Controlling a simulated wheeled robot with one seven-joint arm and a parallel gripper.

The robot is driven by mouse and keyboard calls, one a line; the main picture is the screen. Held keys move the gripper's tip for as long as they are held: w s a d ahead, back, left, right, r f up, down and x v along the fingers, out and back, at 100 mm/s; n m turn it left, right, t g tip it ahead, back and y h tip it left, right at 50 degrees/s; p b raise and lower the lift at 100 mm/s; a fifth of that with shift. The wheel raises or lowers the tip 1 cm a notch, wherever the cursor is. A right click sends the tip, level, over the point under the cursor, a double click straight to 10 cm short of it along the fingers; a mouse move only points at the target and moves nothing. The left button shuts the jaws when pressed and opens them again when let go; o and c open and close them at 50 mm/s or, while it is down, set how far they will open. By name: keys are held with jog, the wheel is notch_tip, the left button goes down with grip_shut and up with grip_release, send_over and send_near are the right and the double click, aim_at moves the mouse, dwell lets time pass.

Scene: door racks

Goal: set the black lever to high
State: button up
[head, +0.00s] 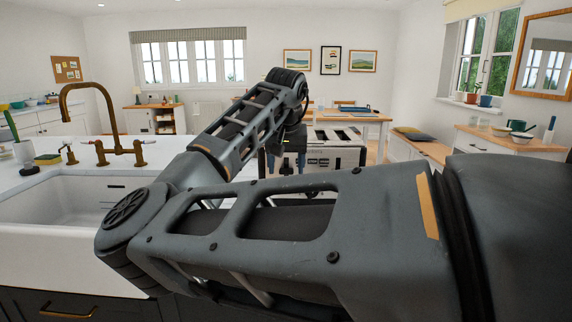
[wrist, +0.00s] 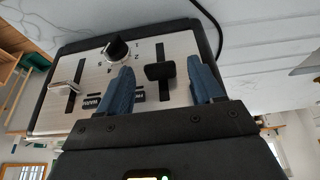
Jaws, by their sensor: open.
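The black lever (wrist: 159,71) is a dark handle in a slot on the silver face of a control box (wrist: 100,68) in the wrist view. The labels are too small to read surely.
A black round knob (wrist: 118,47) and a pale lever (wrist: 66,87) in its own slot are left of the black lever. A black cable (wrist: 208,18) runs behind the box. A white sink (head: 60,205) and brass tap (head: 115,150) are left of my arm in the head view.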

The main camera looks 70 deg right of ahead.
jog(key=shift+c, duration=0.3)
grip_shut()
dwell(0.3)
